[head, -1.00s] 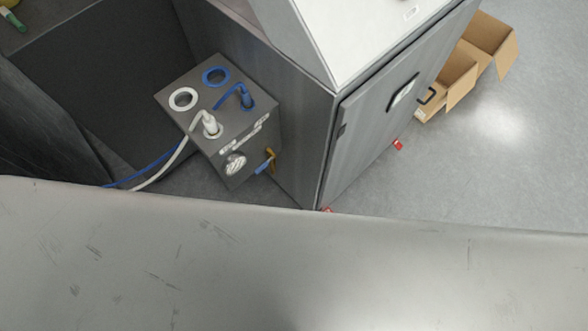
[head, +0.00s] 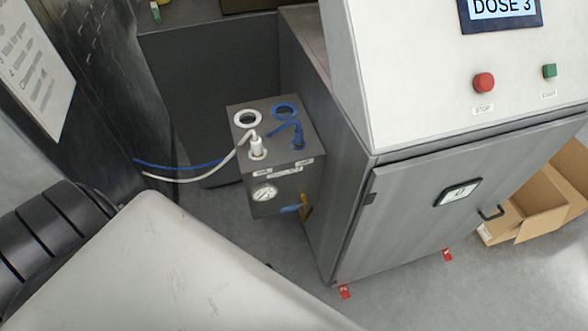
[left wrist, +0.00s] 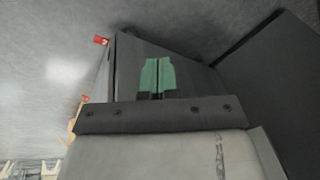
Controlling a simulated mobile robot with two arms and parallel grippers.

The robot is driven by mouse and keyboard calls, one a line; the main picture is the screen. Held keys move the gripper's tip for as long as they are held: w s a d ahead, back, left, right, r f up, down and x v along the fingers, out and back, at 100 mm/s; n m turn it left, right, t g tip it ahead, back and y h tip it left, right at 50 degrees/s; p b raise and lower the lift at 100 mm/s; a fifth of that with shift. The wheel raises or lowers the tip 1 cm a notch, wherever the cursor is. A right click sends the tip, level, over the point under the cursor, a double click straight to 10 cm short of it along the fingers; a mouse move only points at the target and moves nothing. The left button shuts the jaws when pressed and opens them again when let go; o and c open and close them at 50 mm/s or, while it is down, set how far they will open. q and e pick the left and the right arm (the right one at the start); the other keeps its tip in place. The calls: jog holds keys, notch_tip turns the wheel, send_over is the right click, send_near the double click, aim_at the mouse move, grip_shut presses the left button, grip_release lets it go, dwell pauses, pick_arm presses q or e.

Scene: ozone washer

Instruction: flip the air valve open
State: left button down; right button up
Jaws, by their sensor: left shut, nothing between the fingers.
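The air valve shows in the head view, low on the front of a dark grey box (head: 262,180). It has a brass-yellow body (head: 305,208) and a blue handle (head: 289,209) that points left, roughly level. A round white gauge (head: 264,194) sits to its upper left. My left gripper (left wrist: 157,76) shows only in the left wrist view, with its two green fingertips together and empty. The valve cannot be made out in that view, so I cannot tell how far the gripper is from it. My right gripper is in neither view.
The washer cabinet (head: 440,215) stands right of the box, with red feet (head: 345,291) and a panel with a red stop button (head: 484,83). White and blue hoses (head: 187,180) run left from the box. Open cardboard boxes (head: 540,203) lie at right. Floor shows below the valve.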

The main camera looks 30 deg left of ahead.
pick_arm(q)
jog(key=w+d+r+n+t+y+b, duration=0.15)
jog(key=w+r+n+y+b, duration=0.35)
jog(key=w+r, duration=0.9)
notch_tip(320, 180, up, 13)
jog(key=n+t+b, duration=0.2)
jog(key=n+b, duration=0.2)
jog(key=n, duration=0.1)
jog(key=shift+s+n, duration=0.3)
jog(key=shift+s, duration=0.1)
jog(key=shift+f, duration=0.1)
jog(key=b, duration=0.1)
send_over(290, 208)
jog(key=s, duration=0.1)
notch_tip(290, 208, down, 7)
jog(key=f, duration=0.2)
jog(key=shift+s+d+f, duration=0.1)
jog(key=shift+d+f, duration=0.2)
jog(key=shift+f, duration=0.65)
